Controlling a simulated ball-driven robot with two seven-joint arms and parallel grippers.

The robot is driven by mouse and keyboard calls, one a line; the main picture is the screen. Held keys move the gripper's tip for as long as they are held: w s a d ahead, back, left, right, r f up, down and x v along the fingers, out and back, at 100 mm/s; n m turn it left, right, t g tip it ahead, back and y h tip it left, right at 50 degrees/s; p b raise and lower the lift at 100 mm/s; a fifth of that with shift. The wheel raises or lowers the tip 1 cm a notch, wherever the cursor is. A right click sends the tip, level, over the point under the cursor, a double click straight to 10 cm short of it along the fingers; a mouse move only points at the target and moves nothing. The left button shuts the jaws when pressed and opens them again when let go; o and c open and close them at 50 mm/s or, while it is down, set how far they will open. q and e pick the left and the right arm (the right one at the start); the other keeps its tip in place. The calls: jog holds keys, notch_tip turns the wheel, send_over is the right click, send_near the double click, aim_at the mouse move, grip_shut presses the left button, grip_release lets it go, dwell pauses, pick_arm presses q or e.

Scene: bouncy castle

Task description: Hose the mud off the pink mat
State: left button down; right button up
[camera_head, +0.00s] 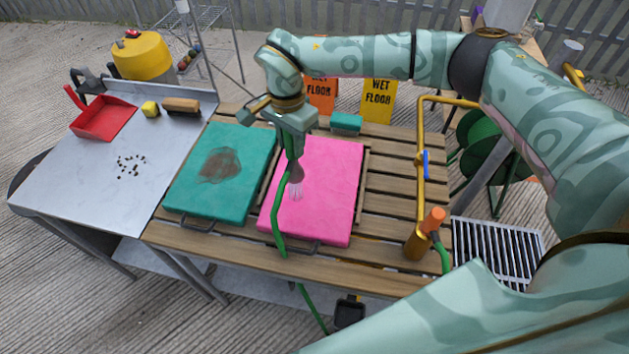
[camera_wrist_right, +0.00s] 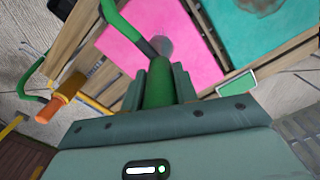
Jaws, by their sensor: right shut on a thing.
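The pink mat (camera_head: 335,185) lies flat on the slatted wooden table and also shows in the wrist view (camera_wrist_right: 130,60). Its visible surface is plain pink, with no brown patch that I can make out. My right gripper (camera_head: 291,150) is shut on the green hose (camera_head: 279,220), above the mat's left part. The green hose also shows in the jaws in the wrist view (camera_wrist_right: 158,85), pointing down at the mat. A pale, streaky fan like spray comes from its end onto the mat; in the wrist view a greyish blur lies there. My left gripper is out of view.
A teal mat (camera_head: 250,160) with a brown mud patch (camera_head: 219,165) lies left of the pink one. A yellow pipe (camera_head: 421,160) with a blue handle and orange-topped fitting stands at the right. A metal table (camera_head: 90,190) holds a red dustpan (camera_head: 102,120) and brushes.

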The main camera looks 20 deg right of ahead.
notch_tip(320, 180, up, 7)
jog(key=p, duration=0.5)
jog(key=shift+f, duration=0.15)
